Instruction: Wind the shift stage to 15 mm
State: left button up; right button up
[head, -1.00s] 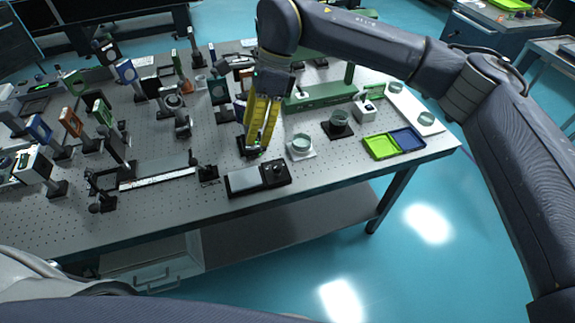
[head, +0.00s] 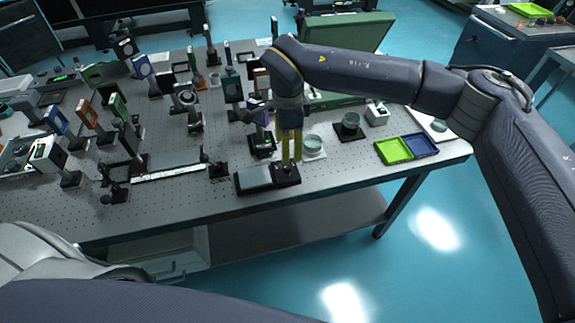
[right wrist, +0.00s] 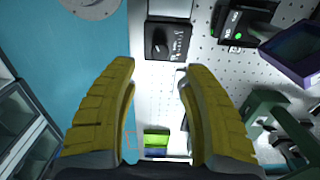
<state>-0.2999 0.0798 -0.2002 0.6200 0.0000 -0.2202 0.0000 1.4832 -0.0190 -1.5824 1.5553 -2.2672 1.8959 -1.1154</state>
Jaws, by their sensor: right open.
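A low black unit (head: 254,178) with a grey plate on its left part and a round knob on its right part lies near the table's front edge. Its knob face (right wrist: 167,40) with white markings shows in the right wrist view. My right gripper (head: 289,160) points down just above the knob, with yellow fingers apart and nothing between them. In the right wrist view the open fingertips (right wrist: 158,75) straddle the line to the knob. A rail with a white scale strip (head: 168,173) lies to the left. I cannot read any setting. My left gripper is out of view.
A purple-topped device (right wrist: 300,50) and a black one with a green light (right wrist: 240,30) stand close by. Many optics mounts crowd the left and back.

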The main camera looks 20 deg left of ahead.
aim_at(287, 165)
notch_tip(287, 165, down, 9)
jog(key=shift+r, duration=0.2)
jog(key=shift+o, duration=0.2)
grip_shut()
dwell(0.5)
